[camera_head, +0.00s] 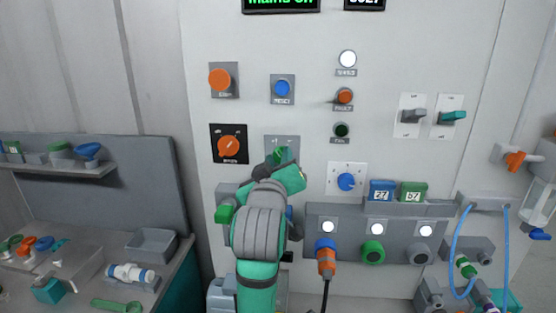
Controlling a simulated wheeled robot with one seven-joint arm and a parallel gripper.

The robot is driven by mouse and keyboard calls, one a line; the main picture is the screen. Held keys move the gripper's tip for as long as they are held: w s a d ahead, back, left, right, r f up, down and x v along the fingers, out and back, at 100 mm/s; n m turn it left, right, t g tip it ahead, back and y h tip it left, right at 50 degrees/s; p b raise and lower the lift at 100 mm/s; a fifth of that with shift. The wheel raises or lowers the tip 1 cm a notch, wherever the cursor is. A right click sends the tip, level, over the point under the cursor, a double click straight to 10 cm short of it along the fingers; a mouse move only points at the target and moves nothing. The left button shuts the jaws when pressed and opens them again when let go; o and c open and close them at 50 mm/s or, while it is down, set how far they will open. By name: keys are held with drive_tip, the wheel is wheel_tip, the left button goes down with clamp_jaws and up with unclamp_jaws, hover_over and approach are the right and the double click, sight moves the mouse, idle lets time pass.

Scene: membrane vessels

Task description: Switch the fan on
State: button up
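A small grey plate (292,142) with a green knob (281,154) is on the panel in the middle. Its lettering is too small to read, so I cannot tell for sure that it is the fan switch. A dark green lamp (341,130), apparently labelled for the fan, is to its right and looks unlit. My gripper (274,162) is in front of the plate's lower part and close to the knob. I cannot tell whether it touches the knob. My wrist hides the fingers, so their opening does not show.
An orange rotary knob (229,147) on a black plate is just left. A blue button (282,88) is above, and a blue knob (346,182) is right. Sockets (372,252) and an orange plug (326,262) are lower right. A bench with loose parts is at left.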

drive_tip(key=shift+w, duration=0.15)
clamp_jaws()
drive_tip(key=shift+m, duration=0.4)
drive_tip(key=m, duration=0.4)
drive_tip(key=shift+d+m, duration=0.2)
drive_tip(key=shift+m, duration=0.2)
drive_tip(key=m, duration=0.6)
drive_tip(key=shift+d, duration=0.3)
drive_tip(key=shift+m, duration=0.3)
unclamp_jaws()
